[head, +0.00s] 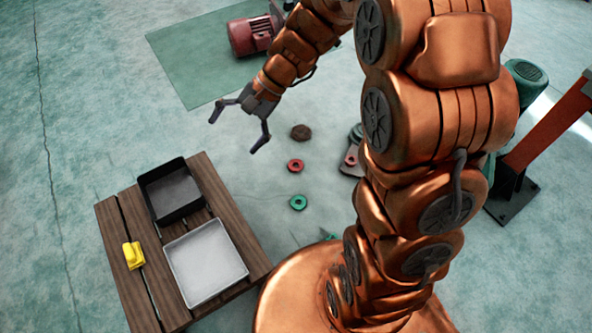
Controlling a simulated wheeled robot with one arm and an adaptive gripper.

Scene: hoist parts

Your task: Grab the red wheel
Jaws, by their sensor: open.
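The red wheel (295,166), a small red ring with a dark centre, lies flat on the floor near the middle of the head view. My gripper (238,146) is open and empty, with its two dark fingers spread wide. It is up and to the left of the red wheel in the picture, apart from it. Nothing hides the wheel.
A green ring (298,203) and a brown round piece (301,132) lie near the wheel. A wooden table (119,233) holds a black tray (146,191), a white tray (246,270) and a yellow part (133,255). A red motor (250,36) stands behind.

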